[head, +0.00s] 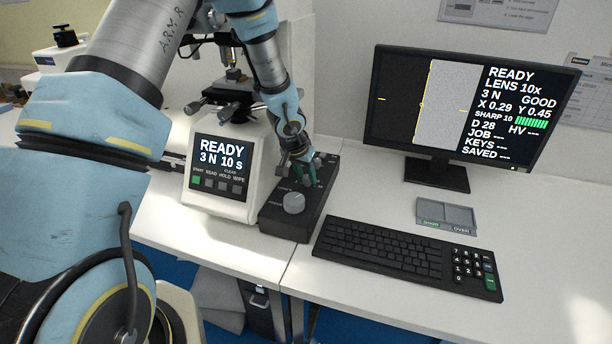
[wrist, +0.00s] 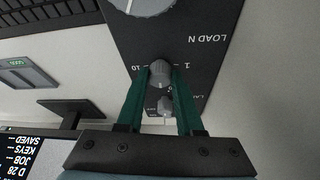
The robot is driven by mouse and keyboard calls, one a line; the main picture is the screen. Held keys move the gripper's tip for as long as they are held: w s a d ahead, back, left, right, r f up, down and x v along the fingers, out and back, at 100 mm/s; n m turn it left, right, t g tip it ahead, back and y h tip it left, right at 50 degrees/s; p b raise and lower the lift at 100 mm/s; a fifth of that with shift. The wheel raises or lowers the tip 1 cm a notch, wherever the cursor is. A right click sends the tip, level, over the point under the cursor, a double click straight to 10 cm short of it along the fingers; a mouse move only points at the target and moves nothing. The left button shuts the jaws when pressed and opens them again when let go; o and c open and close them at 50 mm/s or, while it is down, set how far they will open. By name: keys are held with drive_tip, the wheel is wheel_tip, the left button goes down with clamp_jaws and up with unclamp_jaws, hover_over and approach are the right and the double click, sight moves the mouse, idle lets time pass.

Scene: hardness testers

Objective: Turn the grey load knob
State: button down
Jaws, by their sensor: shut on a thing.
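The grey load knob (wrist: 160,76) sits on the black control box (head: 281,223), beside the printed words LOAD N and marks 1 and 10 in the wrist view. The green fingers of my gripper (wrist: 159,79) are shut on this knob, one on each side. In the head view my gripper (head: 304,178) is over the far part of the box and hides the knob. The tester's screen (head: 222,158) reads READY, 3 N, 10 s.
A large pale knob (head: 293,203) is at the near end of the box. Another small grey knob (wrist: 165,106) lies between my fingers, nearer the palm. The keyboard (head: 405,257), monitor (head: 470,110) and a small grey two-part tray (head: 446,216) are to the right.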

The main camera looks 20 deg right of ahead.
drive_tip(key=shift+f+b, duration=0.1)
drive_tip(key=shift+b, duration=0.2)
drive_tip(key=n+b, duration=0.2)
drive_tip(key=b, duration=0.1)
drive_tip(key=shift+s+d+f+y, duration=0.1)
drive_tip(key=shift+f+y, duration=0.15)
drive_tip(key=shift+y, duration=0.05)
drive_tip(key=n+t+b, duration=0.1)
drive_tip(key=n+b, duration=0.1)
drive_tip(key=b, duration=0.3)
drive_tip(key=shift+d+y, duration=0.1)
drive_tip(key=shift+y, duration=0.2)
drive_tip(key=n+b, duration=0.2)
drive_tip(key=b, duration=0.1)
drive_tip(key=shift+s+r+y, duration=0.1)
drive_tip(key=shift+s+y, duration=0.05)
drive_tip(key=shift+y, duration=0.25)
drive_tip(key=shift+r+n+y+b, duration=0.2)
drive_tip(key=shift+n+y+b, duration=0.1)
drive_tip(key=shift+n+b, duration=0.6)
drive_tip(key=c, duration=0.5)
unclamp_jaws()
drive_tip(key=shift+t, duration=0.3)
drive_tip(key=shift+c, duration=0.2)
drive_tip(key=shift+r, duration=0.1)
